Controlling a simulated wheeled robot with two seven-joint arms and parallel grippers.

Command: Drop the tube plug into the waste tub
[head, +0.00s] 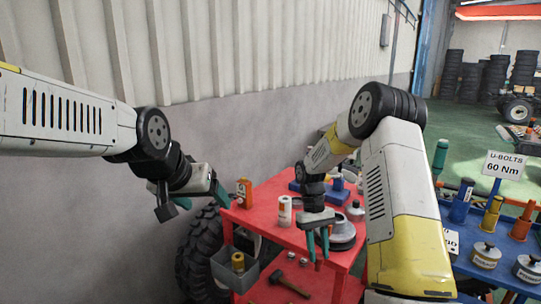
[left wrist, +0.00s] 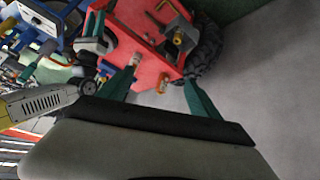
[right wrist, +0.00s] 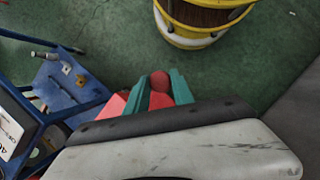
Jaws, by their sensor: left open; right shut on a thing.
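A small round red piece (right wrist: 160,82), which looks like the tube plug, sits between the teal fingers of my right gripper (right wrist: 158,90). In the head view my right gripper (head: 318,246) points down over the red cart, and the plug is hard to make out there. My left gripper (head: 194,202) is open and empty, left of the cart; its spread fingers also show in the left wrist view (left wrist: 160,92). A grey open bin (head: 226,272) hangs at the cart's left side with an amber item inside. I cannot tell whether this bin is the waste tub.
The red cart top (head: 262,222) carries an orange bottle (head: 244,192), a white can (head: 285,211) and a blue holder (head: 345,193). A hammer (head: 289,284) lies on the lower shelf. A yellow drum (right wrist: 197,33) stands on the green floor. A blue cart (head: 510,250) is at right.

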